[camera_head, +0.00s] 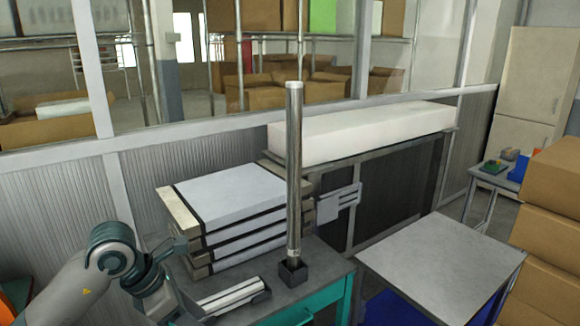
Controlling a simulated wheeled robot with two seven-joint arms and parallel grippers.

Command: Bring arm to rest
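A tall silver roll (294,170) stands upright in a small dark square holder (293,272) on the teal-framed table (318,291). A shorter silver roll (230,298) lies at the table's front left, close to my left arm's end. My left arm comes in from the lower left and bends at the elbow. My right arm and gripper are out of view.
A long white block (362,132) lies on a rack at the back. A grey-topped table (438,262) on the right is bare. Cardboard boxes (552,192) are piled at the right edge.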

